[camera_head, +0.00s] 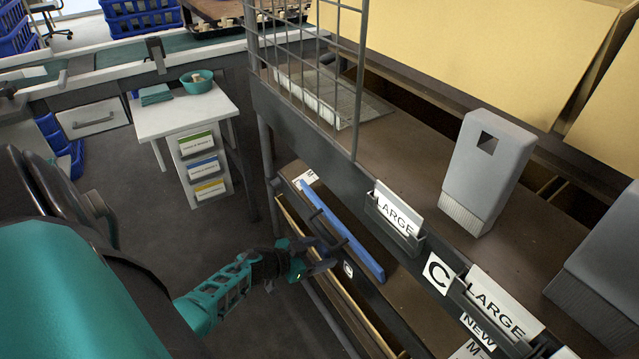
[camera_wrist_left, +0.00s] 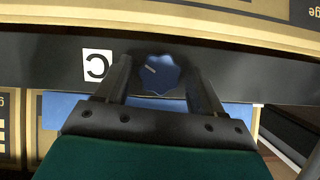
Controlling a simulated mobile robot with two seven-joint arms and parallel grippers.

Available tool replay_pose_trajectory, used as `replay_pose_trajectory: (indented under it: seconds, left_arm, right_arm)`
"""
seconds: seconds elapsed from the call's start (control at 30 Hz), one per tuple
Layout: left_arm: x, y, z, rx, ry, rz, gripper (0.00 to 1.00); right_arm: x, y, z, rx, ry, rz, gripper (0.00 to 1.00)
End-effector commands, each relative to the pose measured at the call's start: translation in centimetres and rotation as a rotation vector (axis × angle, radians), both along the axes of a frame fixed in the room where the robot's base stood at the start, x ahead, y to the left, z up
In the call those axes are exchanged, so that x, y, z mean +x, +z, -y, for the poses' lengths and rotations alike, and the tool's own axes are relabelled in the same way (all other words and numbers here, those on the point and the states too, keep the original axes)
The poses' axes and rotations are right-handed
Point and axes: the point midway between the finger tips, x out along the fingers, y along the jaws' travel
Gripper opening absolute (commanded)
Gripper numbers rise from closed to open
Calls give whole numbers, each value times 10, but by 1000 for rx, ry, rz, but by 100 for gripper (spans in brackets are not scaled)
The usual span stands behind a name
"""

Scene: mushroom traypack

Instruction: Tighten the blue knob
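The blue knob (camera_wrist_left: 158,76) is a lobed dial with a white pointer mark, on the dark shelf beam (camera_wrist_left: 230,72) in the left wrist view. My left gripper (camera_wrist_left: 159,68) is open, with one finger on each side of the knob. Narrow gaps seem to show between fingers and knob; I cannot tell whether either touches it. In the head view my left gripper (camera_head: 330,232) reaches the lower shelf's front edge, and I cannot make out the knob there. My right gripper is not in view.
A white C label (camera_wrist_left: 97,66) sits left of the knob in the wrist view. A long blue bar (camera_head: 362,258) lies along the lower shelf by my gripper. The upper shelf (camera_head: 400,165) overhangs, with a wire mesh panel (camera_head: 310,60). Open floor (camera_head: 130,215) lies left.

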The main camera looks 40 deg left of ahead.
Motion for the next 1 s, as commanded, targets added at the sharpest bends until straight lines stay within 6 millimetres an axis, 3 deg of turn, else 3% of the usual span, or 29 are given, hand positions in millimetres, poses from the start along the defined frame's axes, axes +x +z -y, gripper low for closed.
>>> replay_pose_trajectory:
  seconds: [0.07, 0.53, 1.0]
  left_arm:
    - [0, 0, 0, 0, 0, 0, 60]
    - [0, 0, 0, 0, 0, 0, 15]
    - [0, 0, 2, 119, 1, 34, 15]
  right_arm:
    - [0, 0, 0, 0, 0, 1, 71]
    - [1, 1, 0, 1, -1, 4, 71]
    - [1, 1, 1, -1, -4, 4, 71]
